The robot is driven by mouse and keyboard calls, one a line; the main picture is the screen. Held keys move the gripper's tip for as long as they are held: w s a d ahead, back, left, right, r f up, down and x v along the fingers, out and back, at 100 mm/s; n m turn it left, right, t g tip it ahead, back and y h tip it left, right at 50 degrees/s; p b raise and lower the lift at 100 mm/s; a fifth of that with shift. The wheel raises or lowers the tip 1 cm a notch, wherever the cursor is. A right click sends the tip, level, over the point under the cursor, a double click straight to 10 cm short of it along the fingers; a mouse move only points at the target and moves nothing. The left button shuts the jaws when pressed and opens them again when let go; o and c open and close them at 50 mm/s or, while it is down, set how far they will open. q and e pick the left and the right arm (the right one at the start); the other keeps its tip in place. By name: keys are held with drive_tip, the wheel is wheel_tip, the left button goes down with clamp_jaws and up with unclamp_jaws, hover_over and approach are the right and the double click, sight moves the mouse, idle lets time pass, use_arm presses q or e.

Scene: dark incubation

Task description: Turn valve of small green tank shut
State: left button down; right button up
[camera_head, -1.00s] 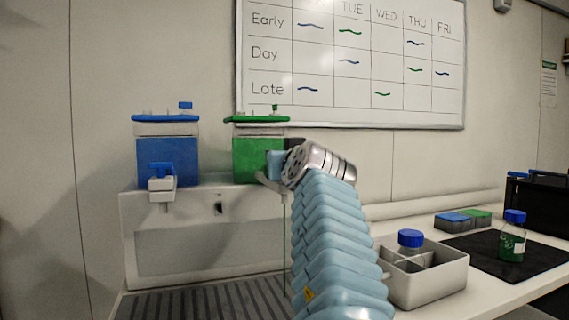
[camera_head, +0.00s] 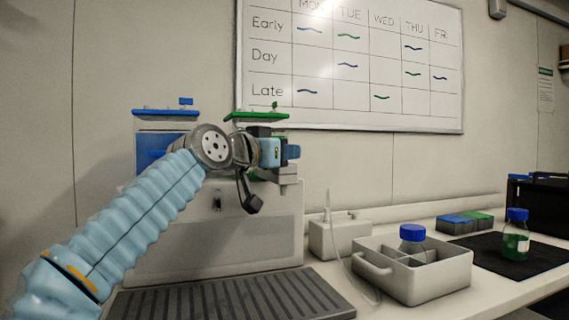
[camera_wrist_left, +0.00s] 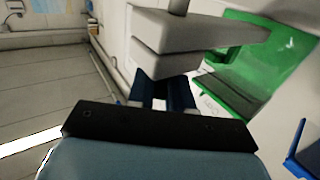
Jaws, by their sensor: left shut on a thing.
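The small green tank (camera_head: 257,116) stands on the grey bench by the wall; my left arm hides most of its body in the head view. Its green side also shows in the wrist view (camera_wrist_left: 262,65). My left gripper (camera_head: 292,152) is at the tank's front right, at its valve. In the wrist view its dark blue fingers (camera_wrist_left: 166,95) are close together against the grey tap body (camera_wrist_left: 170,45). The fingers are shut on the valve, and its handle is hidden. The grey spout (camera_head: 289,180) points down, with no green stream visible below it. My right gripper is out of view.
The blue tank (camera_head: 165,112) stands to the left, partly behind my arm. A dark ribbed drip tray (camera_head: 235,300) lies below. A white box (camera_head: 340,232) with a tube and a divided grey bin (camera_head: 430,285) stand to the right. A bottle (camera_head: 516,235) stands on a black mat.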

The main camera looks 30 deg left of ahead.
use_arm(q)
drive_tip(key=shift+m+g+h+b, duration=0.4)
drive_tip(key=shift+m+h+b, duration=0.3)
drive_tip(key=shift+m+h, duration=0.8)
drive_tip(key=shift+h, duration=0.6)
drive_tip(key=c, duration=1.1)
unclamp_jaws()
drive_tip(key=shift+c, duration=0.2)
drive_tip(key=shift+s, duration=0.1)
drive_tip(key=shift+s+a+b, duration=0.2)
drive_tip(key=shift+s+b, duration=0.15)
drive_tip(key=b+v, duration=0.4)
drive_tip(key=v, duration=0.9)
